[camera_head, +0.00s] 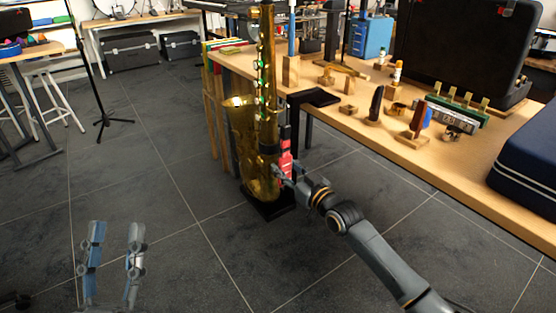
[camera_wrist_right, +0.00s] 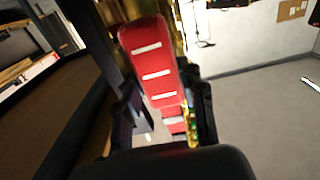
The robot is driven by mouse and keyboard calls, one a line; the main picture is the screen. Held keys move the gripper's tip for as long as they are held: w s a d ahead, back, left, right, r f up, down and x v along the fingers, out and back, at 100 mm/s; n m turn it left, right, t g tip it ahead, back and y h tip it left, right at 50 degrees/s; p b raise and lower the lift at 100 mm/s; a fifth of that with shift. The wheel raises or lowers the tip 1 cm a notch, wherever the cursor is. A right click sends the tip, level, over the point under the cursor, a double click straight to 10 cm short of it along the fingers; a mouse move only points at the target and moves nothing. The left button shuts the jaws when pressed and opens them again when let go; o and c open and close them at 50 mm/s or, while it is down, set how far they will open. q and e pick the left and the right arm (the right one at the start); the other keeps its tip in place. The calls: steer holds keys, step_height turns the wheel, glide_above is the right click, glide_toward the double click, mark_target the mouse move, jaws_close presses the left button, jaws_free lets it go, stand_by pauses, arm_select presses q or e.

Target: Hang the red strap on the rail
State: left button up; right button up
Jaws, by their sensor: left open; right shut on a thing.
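The red strap (camera_head: 286,158) is upright beside the large brass saxophone (camera_head: 262,120) in the head view. My right gripper (camera_head: 284,176) is shut on it, low in front of the table's left end. In the right wrist view the red strap (camera_wrist_right: 152,65) fills the middle, with white bars across it, and stands up between the fingers of my right gripper (camera_wrist_right: 168,115). My left gripper (camera_head: 115,250) is open and empty over the floor at the lower left. I cannot pick out the rail with certainty in either view.
The saxophone stands on a black base (camera_head: 268,208) close to the strap. The wooden table (camera_head: 370,135) carries several small instruments, a black open case (camera_head: 455,45) and a dark blue case (camera_head: 528,160). A black bracket (camera_head: 315,97) sits at its edge.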

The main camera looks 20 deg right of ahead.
steer(key=shift+s+d+p, duration=0.15)
steer(key=shift+s+p, duration=0.2)
steer(key=shift+s, duration=0.1)
steer(key=shift+s+d+p, duration=0.15)
steer(key=shift+s+p, duration=0.15)
steer(key=shift+s, duration=0.05)
steer(key=shift+p+v, duration=0.55)
steer(key=shift+v, duration=0.25)
steer(key=shift+s+d, duration=0.1)
steer(key=shift+s, duration=0.15)
arm_select(q)
steer(key=w+f+g+y, duration=0.2)
steer(key=f+g, duration=0.5)
steer(key=f, duration=0.5)
steer(key=shift+w+a+g+y, duration=0.3)
steer(key=shift+w+a+g, duration=0.1)
steer(key=shift+w, duration=0.3)
arm_select(e)
steer(key=shift+s, duration=0.1)
